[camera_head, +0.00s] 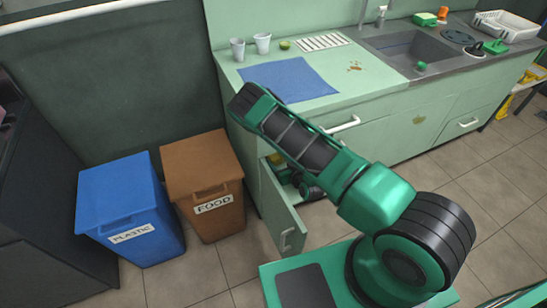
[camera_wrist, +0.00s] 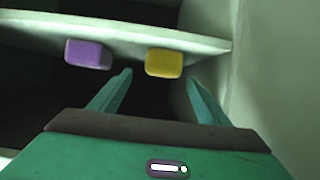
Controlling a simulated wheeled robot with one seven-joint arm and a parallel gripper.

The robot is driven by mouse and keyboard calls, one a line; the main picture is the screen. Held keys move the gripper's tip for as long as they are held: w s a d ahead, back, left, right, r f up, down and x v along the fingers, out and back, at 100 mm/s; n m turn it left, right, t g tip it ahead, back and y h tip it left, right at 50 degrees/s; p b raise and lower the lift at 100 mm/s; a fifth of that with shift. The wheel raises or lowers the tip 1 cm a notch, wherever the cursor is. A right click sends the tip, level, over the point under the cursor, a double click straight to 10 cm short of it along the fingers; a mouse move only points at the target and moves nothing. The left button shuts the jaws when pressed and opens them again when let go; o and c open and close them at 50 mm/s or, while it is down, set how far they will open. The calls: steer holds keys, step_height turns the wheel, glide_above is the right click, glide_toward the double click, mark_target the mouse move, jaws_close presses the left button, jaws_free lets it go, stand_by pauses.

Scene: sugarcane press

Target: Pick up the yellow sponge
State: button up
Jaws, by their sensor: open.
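The yellow sponge (camera_wrist: 164,63) shows in the wrist view, lying near the front edge of a pale shelf (camera_wrist: 215,43) inside the cabinet. My gripper (camera_wrist: 160,82) is open, with its two fingers pointing toward the sponge. The sponge appears between the fingertips, a little beyond them. I cannot tell whether the fingers touch it. In the head view the open cabinet door (camera_head: 281,208) stands below the counter, and a small yellow patch inside may be the sponge. My arm hides most of the cabinet opening there.
A purple sponge (camera_wrist: 88,53) lies left of the yellow one on the shelf. A pale cabinet wall (camera_wrist: 270,70) stands close on the right. The food bin (camera_head: 203,172) and the plastic bin (camera_head: 125,205) stand left of the open door. The counter (camera_head: 365,100) is above.

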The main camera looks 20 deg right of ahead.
mark_target(273, 156)
steer(key=shift+x, duration=3.8)
steer(key=shift+a, duration=0.2)
steer(key=c, duration=1.1)
